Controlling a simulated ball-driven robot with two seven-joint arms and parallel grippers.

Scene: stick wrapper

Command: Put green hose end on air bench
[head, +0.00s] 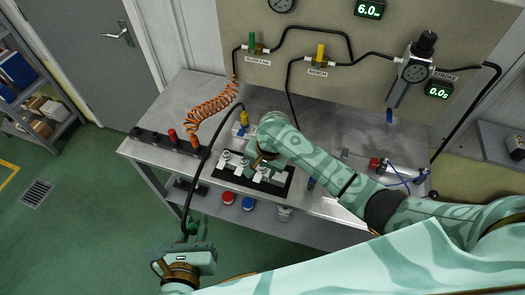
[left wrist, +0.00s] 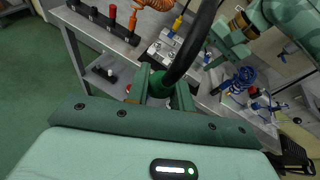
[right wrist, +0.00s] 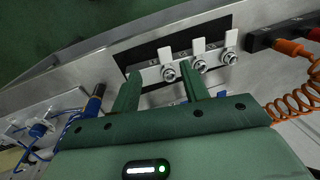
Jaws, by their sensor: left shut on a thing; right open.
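My left gripper (head: 188,240) is at the lower left, in front of the bench and off its edge. It is shut on the green hose end (left wrist: 157,88), which hangs from a thick black hose (head: 203,165). The hose arcs up toward the yellow fitting (head: 243,118) on the bench. The air bench (head: 180,98) is a grey metal table. My right gripper (right wrist: 160,88) is open over the bench's black panel (right wrist: 150,50). A white bracket with a metal fitting (right wrist: 168,73) shows between its fingers; contact cannot be told. In the head view, my right arm hides part of the panel.
A black strip with red and orange plugs (head: 172,135) lies on the bench's left, with a coiled orange hose (head: 212,105). A metal cylinder with blue tubes (head: 403,173) is at the right. Red and blue caps (head: 228,197) are on the lower shelf.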

